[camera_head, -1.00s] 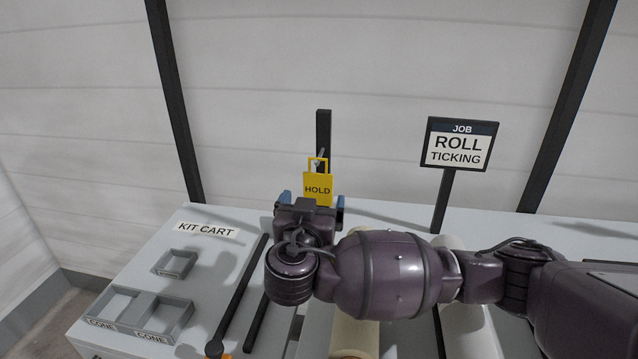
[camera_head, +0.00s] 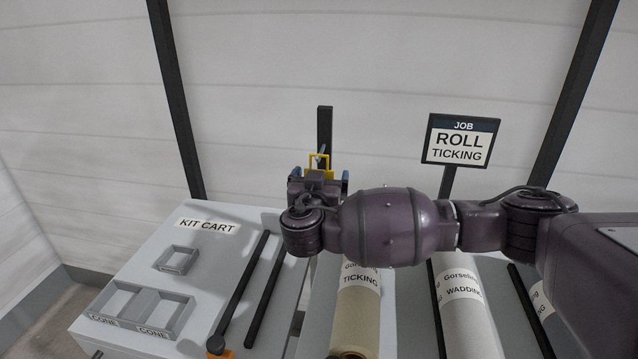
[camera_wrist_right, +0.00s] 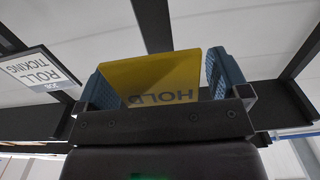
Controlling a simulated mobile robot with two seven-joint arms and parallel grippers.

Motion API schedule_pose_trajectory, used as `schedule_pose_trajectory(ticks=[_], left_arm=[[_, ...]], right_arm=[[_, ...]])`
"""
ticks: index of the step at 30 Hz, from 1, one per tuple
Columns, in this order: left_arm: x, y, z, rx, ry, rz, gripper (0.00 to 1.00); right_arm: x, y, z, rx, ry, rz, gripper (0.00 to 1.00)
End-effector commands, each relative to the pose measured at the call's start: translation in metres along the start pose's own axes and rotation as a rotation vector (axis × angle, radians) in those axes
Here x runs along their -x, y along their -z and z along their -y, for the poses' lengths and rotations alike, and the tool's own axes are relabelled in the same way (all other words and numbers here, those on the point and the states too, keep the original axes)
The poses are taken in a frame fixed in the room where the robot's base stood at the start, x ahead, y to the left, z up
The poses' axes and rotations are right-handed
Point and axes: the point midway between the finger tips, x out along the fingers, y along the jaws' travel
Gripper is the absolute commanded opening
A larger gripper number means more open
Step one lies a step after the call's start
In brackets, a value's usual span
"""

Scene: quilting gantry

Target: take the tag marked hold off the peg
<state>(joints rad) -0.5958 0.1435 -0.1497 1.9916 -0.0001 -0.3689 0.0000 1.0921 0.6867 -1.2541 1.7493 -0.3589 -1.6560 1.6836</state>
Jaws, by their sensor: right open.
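The yellow tag (camera_head: 319,160) hangs from a small peg (camera_head: 322,149) on a dark upright post (camera_head: 325,122). In the head view only its top shows, because my right gripper (camera_head: 318,176) covers the rest. In the right wrist view the tag (camera_wrist_right: 172,72) stands between the two blue fingers of my right gripper (camera_wrist_right: 163,82), with HOLD reading upside down. The fingers are open, one on each side, and a gap shows at the right finger. The left side is close, and contact there is unclear. My left gripper is not in view.
A JOB sign (camera_head: 459,141) reading ROLL TICKING stands right of the post. Below my right arm lie fabric rolls, one labelled TICKING (camera_head: 357,315) and one WADDING (camera_head: 465,315). The kit cart (camera_head: 228,215) with grey trays (camera_head: 178,259) is at the left.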

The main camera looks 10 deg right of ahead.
Motion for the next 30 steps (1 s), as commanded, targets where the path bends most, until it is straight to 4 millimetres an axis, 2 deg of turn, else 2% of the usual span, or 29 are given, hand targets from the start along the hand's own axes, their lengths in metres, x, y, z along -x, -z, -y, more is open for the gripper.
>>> schedule_pose_trajectory(ticks=[3, 4, 16, 25, 30], left_arm=[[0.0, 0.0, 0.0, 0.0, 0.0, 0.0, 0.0], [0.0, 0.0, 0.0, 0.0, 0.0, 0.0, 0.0], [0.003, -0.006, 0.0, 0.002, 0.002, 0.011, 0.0], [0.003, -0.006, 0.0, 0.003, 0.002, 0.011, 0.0], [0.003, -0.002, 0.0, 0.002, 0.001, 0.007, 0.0]], right_arm=[[0.0, 0.0, 0.0, 0.0, 0.0, 0.0, 0.94], [0.0, 0.0, 0.0, 0.0, 0.0, 0.0, 0.91], [0.001, 0.0, 0.0, 0.0, 0.0, 0.0, 0.29], [0.003, 0.002, 0.0, -0.001, 0.0, 0.0, 0.29], [0.017, 0.016, 0.0, -0.004, 0.002, 0.0, 0.29]])
